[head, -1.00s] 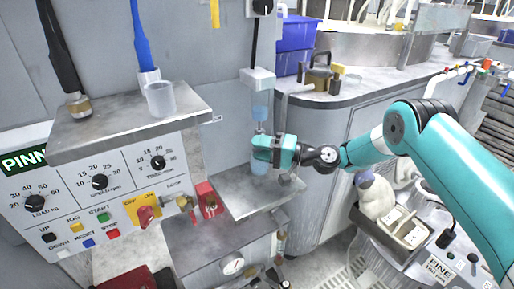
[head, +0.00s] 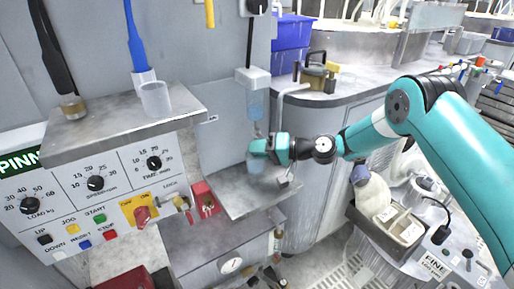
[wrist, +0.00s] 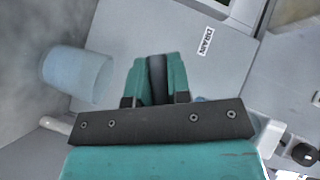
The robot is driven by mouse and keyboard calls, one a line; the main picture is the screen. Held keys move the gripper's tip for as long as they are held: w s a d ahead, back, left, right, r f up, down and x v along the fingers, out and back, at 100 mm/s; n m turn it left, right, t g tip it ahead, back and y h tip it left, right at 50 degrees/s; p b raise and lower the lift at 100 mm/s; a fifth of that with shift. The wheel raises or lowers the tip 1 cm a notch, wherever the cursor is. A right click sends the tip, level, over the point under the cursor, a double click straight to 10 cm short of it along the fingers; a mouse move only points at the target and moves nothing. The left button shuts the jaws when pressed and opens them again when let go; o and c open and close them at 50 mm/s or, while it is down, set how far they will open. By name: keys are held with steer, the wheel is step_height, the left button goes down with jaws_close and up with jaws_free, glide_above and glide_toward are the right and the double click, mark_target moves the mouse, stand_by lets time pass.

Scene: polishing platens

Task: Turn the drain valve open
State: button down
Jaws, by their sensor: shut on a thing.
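The clear, bluish filter bowl (head: 257,104) hangs upright under a white block on the grey wall. The drain valve is at its lower end and is mostly hidden by my gripper. My gripper (head: 258,147) reaches in from the right, just below the bowl. Its teal fingers are close together, shut on the drain valve; a dark strip shows between them in the wrist view (wrist: 157,78). A small DRAIN label (wrist: 206,41) is on the wall nearby. I cannot tell the valve's angle.
A control panel (head: 90,200) is at left. A grey pipe and a counter (head: 340,92) with blue bins are at right.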

steer(key=n+h, duration=0.2)
steer(key=shift+w+d+f+h, duration=0.1)
steer(key=shift+d+f+h, duration=0.1)
steer(key=shift+f+h, duration=0.15)
steer(key=shift+w+d+f+n+t+h+b, duration=0.2)
steer(key=shift+d+n+t+h+b, duration=0.15)
steer(key=shift+n+t+h, duration=0.45)
steer(key=shift+w+d+f+n+t+h+b, duration=0.3)
steer(key=shift+n+h, duration=0.25)
steer(key=shift+h, duration=0.6)
steer(key=shift+w+d+f+n+t+h+b, duration=0.15)
steer(key=shift+d+n+t+h+b, duration=0.2)
steer(key=shift+n+h, duration=0.5)
steer(key=shift+h, duration=0.25)
steer(key=c, duration=1.1)
jaws_free()
steer(key=shift+r, duration=0.1)
